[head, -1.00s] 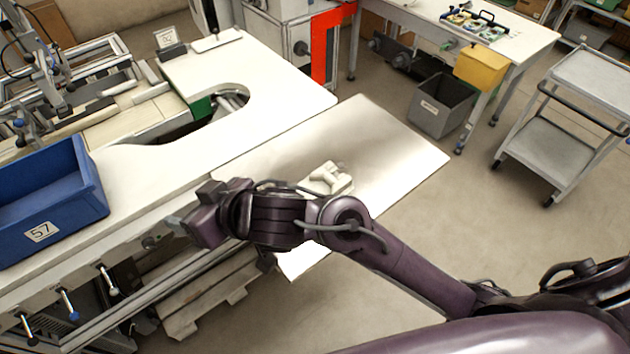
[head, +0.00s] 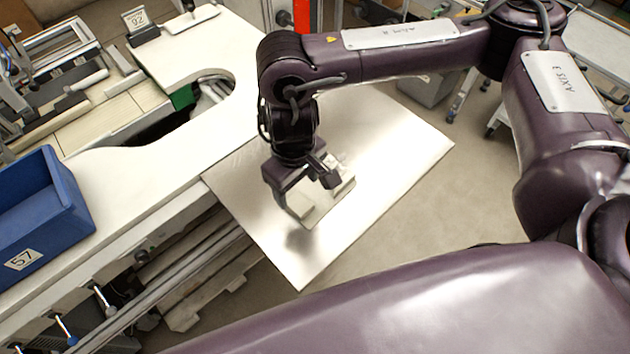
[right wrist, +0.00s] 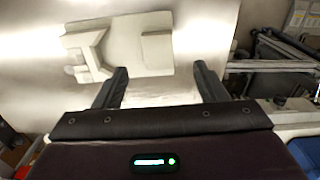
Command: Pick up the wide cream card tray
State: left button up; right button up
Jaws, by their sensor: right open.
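The wide cream card tray (head: 340,189) lies on the shiny metal sheet, partly hidden by my right gripper in the head view. In the right wrist view the tray (right wrist: 124,50) shows as a flat cream plate with raised parts at its left and right. My right gripper (head: 308,190) points down over the tray. In the right wrist view its two fingers (right wrist: 160,68) are apart with nothing between them, and the tray lies just beyond the tips. I cannot tell the exact height. My left gripper is not in view.
The metal sheet (head: 400,150) has bare room around the tray. It adjoins the white worktop (head: 150,165) on its left. A blue bin (head: 40,210) labelled 57 stands at the far left. A grey bin (head: 428,88) is on the floor behind my arm.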

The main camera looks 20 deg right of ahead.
aim_at(299, 203)
jog(key=shift+s+f, duration=0.2)
jog(key=shift+f, duration=0.7)
jog(key=shift+w+d+f, duration=0.1)
jog(key=shift+w+f, duration=0.1)
jog(key=shift+f, duration=1.2)
jog(key=shift+w+f, duration=0.15)
jog(key=shift+f, duration=1.25)
jog(key=c, duration=1.2)
jog(key=shift+r, duration=0.15)
